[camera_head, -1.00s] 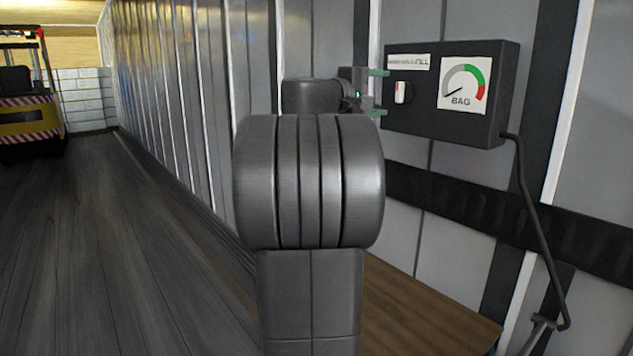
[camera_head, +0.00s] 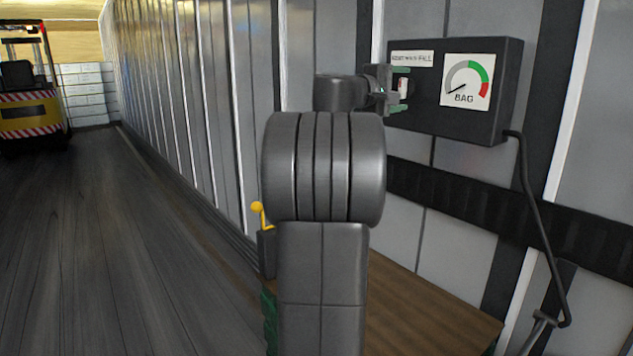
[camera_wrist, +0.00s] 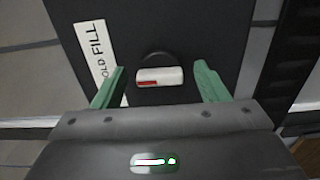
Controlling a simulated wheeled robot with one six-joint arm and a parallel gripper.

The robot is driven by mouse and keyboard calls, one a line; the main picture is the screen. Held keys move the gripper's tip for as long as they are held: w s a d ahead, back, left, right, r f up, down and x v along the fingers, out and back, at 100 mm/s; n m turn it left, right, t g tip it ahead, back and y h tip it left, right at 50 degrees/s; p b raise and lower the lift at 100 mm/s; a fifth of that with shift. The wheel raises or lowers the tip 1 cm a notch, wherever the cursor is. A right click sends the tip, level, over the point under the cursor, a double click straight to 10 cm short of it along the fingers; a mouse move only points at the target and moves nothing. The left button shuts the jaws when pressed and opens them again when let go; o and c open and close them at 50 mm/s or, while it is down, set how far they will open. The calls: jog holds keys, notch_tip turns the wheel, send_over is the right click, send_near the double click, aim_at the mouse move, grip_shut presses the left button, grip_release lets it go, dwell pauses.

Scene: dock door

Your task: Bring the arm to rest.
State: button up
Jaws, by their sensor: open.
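My gripper (camera_head: 402,90) is at the left part of a dark control box on the wall. Its green fingers stand open on either side of a white knob with a red mark (camera_wrist: 160,77), seen in the wrist view. I cannot tell whether the fingers touch the knob; in the wrist view there are gaps on both sides. The control box (camera_head: 425,118) carries a label reading FILL and a gauge marked BAG (camera_head: 466,82). The gauge needle points to the lower left, in the grey part. My arm hides some of the wall and table behind it.
A wooden table top (camera_head: 430,305) lies below the box. A yellow-knobbed lever (camera_head: 257,208) stands left of my arm. A cable (camera_head: 535,215) hangs from the box to a nozzle at lower right. A forklift (camera_head: 30,100) and white stacked boxes stand far left; the floor (camera_head: 120,250) there is clear.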

jog(key=v, duration=1.4)
jog(key=x, duration=1.4)
jog(key=shift+w+d+r+p, duration=0.2)
jog(key=shift+d+p, duration=0.1)
jog(key=shift+p, duration=0.05)
jog(key=shift+n+p, duration=0.4)
jog(key=shift+p, duration=0.15)
jog(key=shift+s+a+r+n+p, duration=0.1)
jog(key=shift+a+r+n+p, duration=0.1)
jog(key=shift+n+p, duration=0.55)
jog(key=n+p, duration=0.3)
jog(key=p, duration=0.3)
jog(key=shift+n+p, duration=0.35)
jog(key=shift+p, duration=0.05)
jog(key=n+p, duration=0.3)
jog(key=p, duration=0.4)
jog(key=shift+n, duration=0.4)
jog(key=b+v, duration=0.2)
jog(key=v, duration=0.8)
jog(key=shift+a+f, duration=0.2)
jog(key=shift+s, duration=0.1)
